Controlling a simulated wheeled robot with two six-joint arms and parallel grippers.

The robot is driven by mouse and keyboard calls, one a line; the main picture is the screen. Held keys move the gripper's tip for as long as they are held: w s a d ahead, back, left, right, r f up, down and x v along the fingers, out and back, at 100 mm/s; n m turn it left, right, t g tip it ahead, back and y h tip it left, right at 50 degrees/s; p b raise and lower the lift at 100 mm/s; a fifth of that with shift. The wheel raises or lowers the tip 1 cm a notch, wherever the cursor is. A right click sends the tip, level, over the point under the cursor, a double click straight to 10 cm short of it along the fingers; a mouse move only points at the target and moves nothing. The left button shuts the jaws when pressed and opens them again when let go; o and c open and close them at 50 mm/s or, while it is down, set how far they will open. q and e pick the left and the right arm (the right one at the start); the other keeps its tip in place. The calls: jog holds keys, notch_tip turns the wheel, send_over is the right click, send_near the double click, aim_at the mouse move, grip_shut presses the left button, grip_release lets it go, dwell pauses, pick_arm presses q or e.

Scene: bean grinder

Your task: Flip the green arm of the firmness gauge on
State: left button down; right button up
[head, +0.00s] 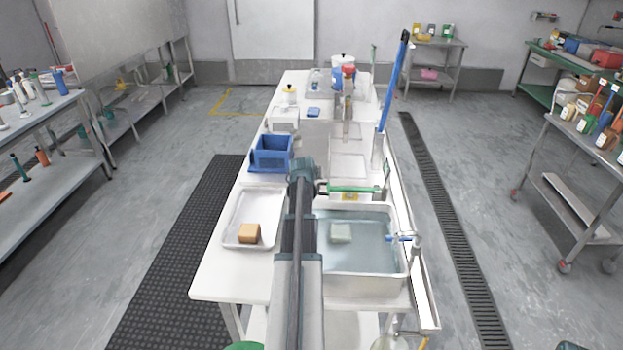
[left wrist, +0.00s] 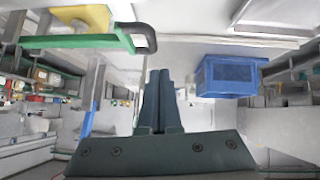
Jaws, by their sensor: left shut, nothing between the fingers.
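The firmness gauge's green arm (head: 355,188) lies roughly level, with a dark hooked grip (head: 322,187) at its left end. A yellow part of the gauge (head: 350,197) shows just below the arm. In the left wrist view the green arm (left wrist: 75,42) and its dark grip (left wrist: 138,35) are at the upper left, near the fingers. My left gripper (head: 302,172) is left of the grip, seemingly apart from it. In the left wrist view its fingers (left wrist: 158,100) are together and empty. My right gripper is not in view.
A blue bin (head: 271,153) stands on the bench left of my gripper. A white tray (head: 240,205) holds a tan block (head: 249,233). A water basin (head: 400,268) with a pale block (head: 341,232) is at the right. A tall blue-handled tool (head: 391,85) stands behind the gauge.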

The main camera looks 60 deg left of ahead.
pick_arm(q)
jog(key=p+v, duration=0.6)
jog(key=v, duration=0.4)
jog(key=shift+a+r, duration=0.25)
